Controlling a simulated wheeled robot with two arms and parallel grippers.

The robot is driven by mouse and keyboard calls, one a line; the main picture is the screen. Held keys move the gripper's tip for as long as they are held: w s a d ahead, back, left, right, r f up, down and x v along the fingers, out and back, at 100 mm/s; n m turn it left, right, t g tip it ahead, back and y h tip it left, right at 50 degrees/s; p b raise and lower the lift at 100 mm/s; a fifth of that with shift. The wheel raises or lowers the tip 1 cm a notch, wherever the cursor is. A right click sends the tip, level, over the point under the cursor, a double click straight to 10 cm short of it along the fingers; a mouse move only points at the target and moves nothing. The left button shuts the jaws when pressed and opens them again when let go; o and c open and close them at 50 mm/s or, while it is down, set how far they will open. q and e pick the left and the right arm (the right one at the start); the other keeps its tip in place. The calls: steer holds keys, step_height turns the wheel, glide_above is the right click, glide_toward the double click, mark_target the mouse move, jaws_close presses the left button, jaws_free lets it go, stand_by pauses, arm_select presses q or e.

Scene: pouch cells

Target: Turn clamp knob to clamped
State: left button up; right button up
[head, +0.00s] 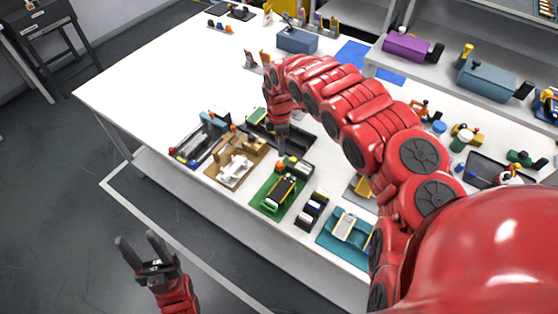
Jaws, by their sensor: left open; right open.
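I cannot clearly make out which small part is the clamp knob. Several small fixtures stand along the near edge of the white table. The green-based fixture (259,199) carries a black and yellow piece, with small dark and yellow-green parts at its back. My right gripper (281,150) points down just behind this fixture. Its fingers are small and partly blend with the parts around them, and I cannot see whether they touch anything. My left gripper (142,248) is open and empty, low in front of the table, away from every fixture.
A brown fixture (226,178) with a white piece and a dark tray (187,157) stand left of the green one. A black rack (311,212) and a teal tray (328,240) stand right. My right arm hides part of the table. The table's left part (150,85) is clear.

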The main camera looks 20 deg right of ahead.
mark_target(279, 163)
steer(key=f, duration=0.4)
steer(key=f+p, duration=0.1)
steer(key=f, duration=0.3)
steer(key=shift+a, duration=0.2)
steer(key=shift+d+f, duration=0.2)
steer(key=shift+f, duration=0.7)
jaws_close()
